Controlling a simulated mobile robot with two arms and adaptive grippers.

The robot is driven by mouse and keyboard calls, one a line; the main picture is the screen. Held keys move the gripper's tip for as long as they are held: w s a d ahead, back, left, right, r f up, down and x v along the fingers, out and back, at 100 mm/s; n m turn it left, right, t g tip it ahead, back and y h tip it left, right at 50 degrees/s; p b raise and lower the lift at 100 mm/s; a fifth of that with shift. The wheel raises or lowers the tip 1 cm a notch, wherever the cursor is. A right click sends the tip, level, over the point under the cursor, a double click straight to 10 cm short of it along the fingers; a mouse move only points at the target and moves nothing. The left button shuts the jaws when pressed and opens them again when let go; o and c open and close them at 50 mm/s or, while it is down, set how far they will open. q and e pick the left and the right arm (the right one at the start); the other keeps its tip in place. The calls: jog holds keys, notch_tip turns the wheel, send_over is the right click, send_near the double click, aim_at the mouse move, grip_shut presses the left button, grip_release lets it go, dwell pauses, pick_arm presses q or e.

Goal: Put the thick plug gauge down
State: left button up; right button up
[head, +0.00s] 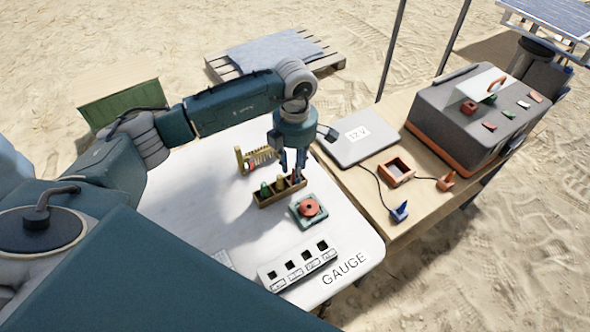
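A small wooden rack (264,202) stands on the white table and holds several coloured plug gauges. A green plug gauge (265,188) and a yellowish one (279,184) show in its left and middle part. My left gripper (292,176) points down over the right end of the rack, its fingers a little apart. Something small and reddish shows between or behind the fingertips. Whether they grip it, and which gauge is the thick one, I cannot tell. My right gripper is not in view.
A green block with a red round part (309,208) sits just right of the rack. A yellow stand (241,160) is behind it. A white slotted block (298,266) lies in front, near the "GAUGE" lettering. A laptop-like box (358,138) is on the wooden table.

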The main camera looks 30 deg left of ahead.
pick_arm(q)
notch_tip(320, 180, up, 10)
jog(key=b, duration=0.1)
jog(key=shift+r+b, duration=0.25)
jog(key=shift+b, duration=0.05)
dwell(0.3)
jog(key=shift+s, duration=0.1)
